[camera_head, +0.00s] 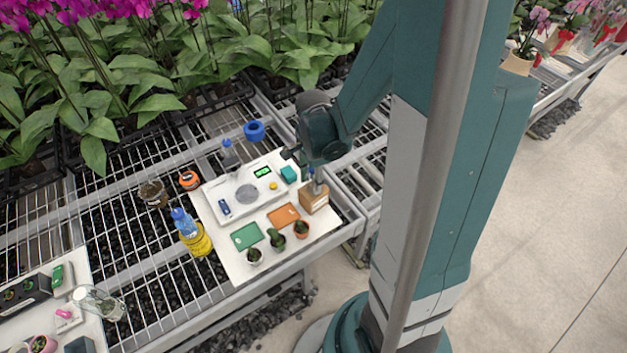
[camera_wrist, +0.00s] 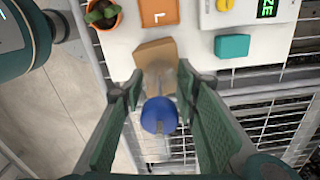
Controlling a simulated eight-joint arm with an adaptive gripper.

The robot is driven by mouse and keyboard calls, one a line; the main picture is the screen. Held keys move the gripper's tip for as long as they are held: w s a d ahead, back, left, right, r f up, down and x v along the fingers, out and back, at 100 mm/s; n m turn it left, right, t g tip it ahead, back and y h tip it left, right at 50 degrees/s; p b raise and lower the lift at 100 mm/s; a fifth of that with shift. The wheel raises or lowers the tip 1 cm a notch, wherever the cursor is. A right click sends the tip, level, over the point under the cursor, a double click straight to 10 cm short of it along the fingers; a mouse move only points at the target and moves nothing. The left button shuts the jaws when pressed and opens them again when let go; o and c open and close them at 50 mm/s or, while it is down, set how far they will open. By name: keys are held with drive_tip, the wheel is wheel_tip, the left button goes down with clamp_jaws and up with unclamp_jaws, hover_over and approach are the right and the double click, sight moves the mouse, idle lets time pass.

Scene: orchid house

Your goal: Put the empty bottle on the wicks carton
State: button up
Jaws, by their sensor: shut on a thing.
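My gripper (camera_wrist: 157,86) is shut on a clear bottle with a blue cap (camera_wrist: 159,115), which looks empty. In the wrist view the bottle stands between the two fingers, cap toward the camera. The brown carton (camera_wrist: 155,52) lies just beyond the bottle's far end. In the head view the carton (camera_head: 314,200) sits at the right end of the white board, and the bottle (camera_head: 317,186) is upright over its top. I cannot tell whether the bottle's base touches the carton. My arm hides part of the gripper in the head view.
A white tray with a scale (camera_head: 217,207) and a teal block (camera_head: 289,174) are left of the carton. Another blue-capped bottle (camera_head: 230,157) is at the back. Bench mesh lies right of the board.

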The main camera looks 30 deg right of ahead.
drive_tip(key=shift+f, duration=0.15)
drive_tip(key=o, duration=0.4)
drive_tip(key=shift+c, duration=0.2)
drive_tip(key=o, duration=0.4)
drive_tip(key=shift+o, duration=0.2)
drive_tip(key=shift+r+p, duration=1.15)
drive_tip(key=shift+r, duration=5.05)
